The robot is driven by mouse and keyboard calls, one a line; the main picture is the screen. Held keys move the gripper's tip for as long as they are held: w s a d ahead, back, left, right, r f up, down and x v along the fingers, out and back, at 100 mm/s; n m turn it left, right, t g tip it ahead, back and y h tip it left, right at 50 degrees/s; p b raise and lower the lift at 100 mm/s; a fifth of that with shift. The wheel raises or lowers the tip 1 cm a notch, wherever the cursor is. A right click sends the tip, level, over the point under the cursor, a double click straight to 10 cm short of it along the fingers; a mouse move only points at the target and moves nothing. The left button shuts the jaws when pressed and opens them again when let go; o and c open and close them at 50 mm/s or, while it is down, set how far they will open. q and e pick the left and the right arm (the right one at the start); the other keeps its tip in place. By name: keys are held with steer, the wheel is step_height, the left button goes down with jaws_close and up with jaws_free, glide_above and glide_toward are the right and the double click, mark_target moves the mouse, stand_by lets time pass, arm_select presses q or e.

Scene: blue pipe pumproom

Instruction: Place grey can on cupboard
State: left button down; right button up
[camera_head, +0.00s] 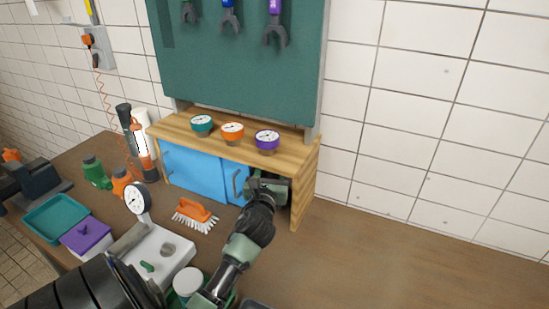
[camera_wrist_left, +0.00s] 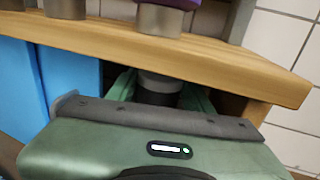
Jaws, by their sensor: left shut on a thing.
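The wooden cupboard (camera_head: 307,180) with blue doors (camera_head: 195,172) stands at the back of the worktop. Its right end is open. My left gripper (camera_head: 268,186) is at that opening, just under the cupboard's top board. In the left wrist view, my left gripper (camera_wrist_left: 160,94) is shut on a grey can (camera_wrist_left: 159,84), with a light grey upper part and a darker part below. The can's lower part is hidden by the gripper body, and I cannot tell whether it touches the cupboard floor. In the head view the can is not clearly visible. My right gripper is not in view.
Teal (camera_head: 202,123), orange (camera_head: 232,132) and purple (camera_head: 267,140) gauges stand on the cupboard top. An orange brush (camera_head: 195,214) and a dial gauge (camera_head: 138,198) are in front. A purple box (camera_head: 86,237) lies left. The worktop (camera_head: 380,265) at right is mostly clear.

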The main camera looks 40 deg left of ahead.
arm_select(q)
steer(key=w+a, duration=0.1)
steer(key=w+a+f, duration=0.1)
steer(key=w, duration=0.2)
steer(key=shift+w+a+f+p, duration=0.2)
steer(key=shift+a+p, duration=0.1)
steer(key=shift+a, duration=0.1)
steer(key=shift+f, duration=0.1)
steer(key=c, duration=0.6)
jaws_free()
steer(key=shift+f, duration=0.1)
